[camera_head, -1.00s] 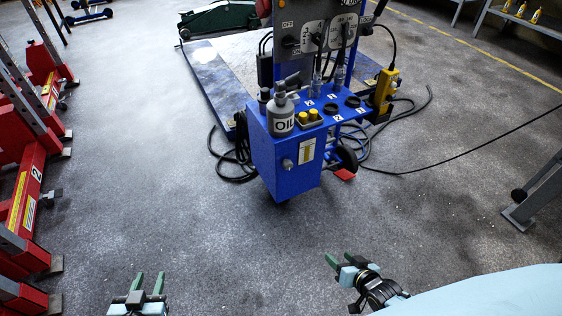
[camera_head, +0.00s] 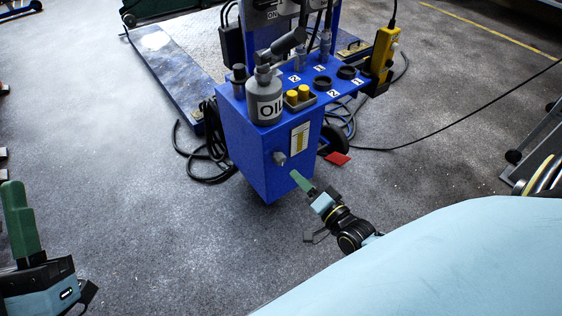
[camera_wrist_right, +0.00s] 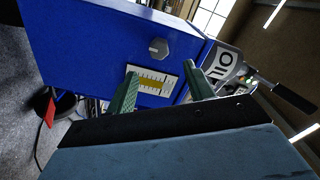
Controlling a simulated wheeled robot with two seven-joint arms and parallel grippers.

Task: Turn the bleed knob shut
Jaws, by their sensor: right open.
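The bleed knob appears to be the grey knob (camera_head: 279,158) on the front face of the blue cabinet (camera_head: 262,185). It also shows in the right wrist view (camera_wrist_right: 159,48), faceted, beside a yellow-and-white gauge label. My right gripper (camera_head: 302,181) is just in front of the cabinet, below and to the right of the knob. In the right wrist view its green fingers (camera_wrist_right: 163,92) are spread and empty, with the knob beyond them, not between them. My left gripper (camera_head: 20,220) is at the lower left edge, away from the cabinet; only part of it shows.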

